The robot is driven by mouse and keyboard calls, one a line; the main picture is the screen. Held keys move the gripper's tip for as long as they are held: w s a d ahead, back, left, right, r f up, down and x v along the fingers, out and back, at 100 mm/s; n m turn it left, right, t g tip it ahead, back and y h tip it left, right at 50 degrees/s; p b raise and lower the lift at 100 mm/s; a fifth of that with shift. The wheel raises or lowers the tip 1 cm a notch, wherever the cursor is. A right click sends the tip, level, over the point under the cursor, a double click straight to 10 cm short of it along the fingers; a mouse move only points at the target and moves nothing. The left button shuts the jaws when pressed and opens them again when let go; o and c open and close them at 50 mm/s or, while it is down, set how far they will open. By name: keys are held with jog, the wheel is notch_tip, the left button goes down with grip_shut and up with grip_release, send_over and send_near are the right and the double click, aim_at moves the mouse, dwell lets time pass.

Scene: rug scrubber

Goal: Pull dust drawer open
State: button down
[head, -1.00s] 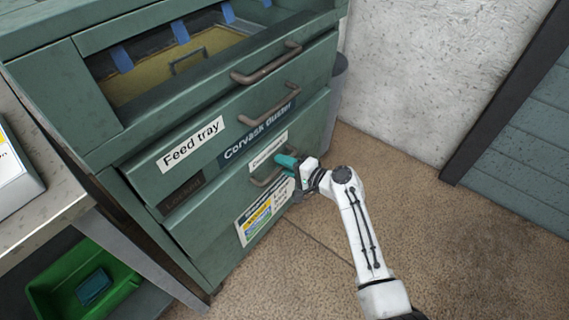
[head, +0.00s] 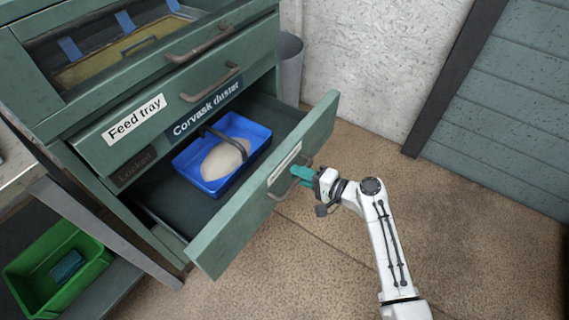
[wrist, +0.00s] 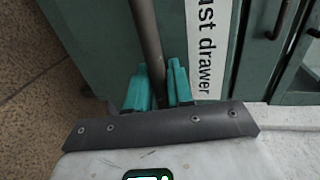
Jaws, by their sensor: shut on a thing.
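The dust drawer (head: 224,238) is the bottom drawer of the green cabinet and stands well out from it. Inside sits a blue bin (head: 184,168) with a dark handle and a pale heap (head: 222,160) in it. My gripper (head: 300,173) has teal fingers shut on the drawer's bar handle (head: 284,191). In the wrist view the handle (wrist: 147,40) runs between the two fingers (wrist: 157,88), beside a label reading "ust drawer" (wrist: 206,50).
The feed tray drawer (head: 134,118) above is shut, with its own handle (head: 212,86). A green crate (head: 50,262) stands on a low shelf at left. A grey bin (head: 291,70) stands behind the cabinet, by the wall. The floor at right is clear.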

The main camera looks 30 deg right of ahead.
jog(key=f+p+v, duration=0.1)
jog(key=f+v, duration=0.1)
jog(key=v, duration=1)
jog(key=shift+s+f, duration=0.3)
jog(key=shift+d, duration=0.15)
jog(key=c, duration=1.2)
grip_release()
jog(key=shift+o, duration=0.2)
jog(key=p+v, duration=0.1)
jog(key=v, duration=0.9)
jog(key=shift+s+d, duration=0.15)
jog(key=shift+s, duration=0.25)
